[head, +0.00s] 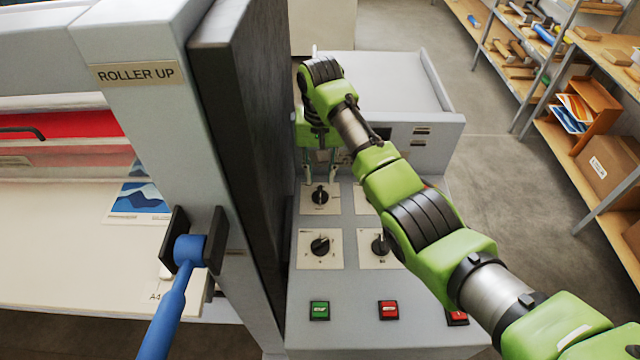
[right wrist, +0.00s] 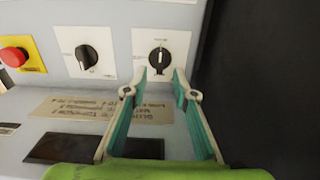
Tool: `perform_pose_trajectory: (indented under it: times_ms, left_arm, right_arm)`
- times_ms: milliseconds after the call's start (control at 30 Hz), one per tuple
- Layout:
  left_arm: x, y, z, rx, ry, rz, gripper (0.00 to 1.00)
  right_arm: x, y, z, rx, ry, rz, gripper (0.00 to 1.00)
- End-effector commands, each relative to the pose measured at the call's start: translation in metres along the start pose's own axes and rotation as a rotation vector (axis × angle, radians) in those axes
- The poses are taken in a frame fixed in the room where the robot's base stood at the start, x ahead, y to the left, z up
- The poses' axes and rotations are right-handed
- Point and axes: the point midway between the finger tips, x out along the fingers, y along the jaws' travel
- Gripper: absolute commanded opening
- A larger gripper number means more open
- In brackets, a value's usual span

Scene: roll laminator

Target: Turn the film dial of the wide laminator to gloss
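The sloped grey control panel (head: 300,275) of the wide laminator carries several black dials on white plates. The upper-left dial (head: 320,195) also shows in the right wrist view (right wrist: 159,58), knob roughly upright there; its label is too small to read. My right gripper (head: 319,174) is just beyond this dial. In the right wrist view its two fingertips (right wrist: 160,78) are apart, with nothing between them, just short of the knob; I see no contact. A small text plate (right wrist: 75,112) lies beside the fingers; its print is unclear. My left gripper is not in view.
A tall dark side panel (head: 245,130) stands close left of the dials. A blue lever (head: 172,300) rises at front left. Lower dials (head: 320,245), a green button (head: 319,310) and a red button (head: 388,309) lie nearer. A red stop knob (right wrist: 14,56) sits on yellow.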

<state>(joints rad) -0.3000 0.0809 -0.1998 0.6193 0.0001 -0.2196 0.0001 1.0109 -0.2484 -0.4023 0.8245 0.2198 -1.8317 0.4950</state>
Motion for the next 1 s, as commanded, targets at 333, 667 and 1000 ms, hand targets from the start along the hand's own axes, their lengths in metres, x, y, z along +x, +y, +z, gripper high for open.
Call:
perform_pose_trajectory:
  times_ms: [333,667,1000]
  left_arm:
    - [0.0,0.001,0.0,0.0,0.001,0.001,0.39]
    - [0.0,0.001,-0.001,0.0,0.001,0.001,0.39]
    - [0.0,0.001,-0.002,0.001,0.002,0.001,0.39]
  right_arm:
    - [-0.057,-0.001,-0.001,0.0,0.003,-0.001,0.26]
    - [-0.062,-0.001,0.0,0.0,0.001,-0.001,0.26]
    - [-0.062,-0.001,0.0,0.0,0.001,-0.001,0.26]
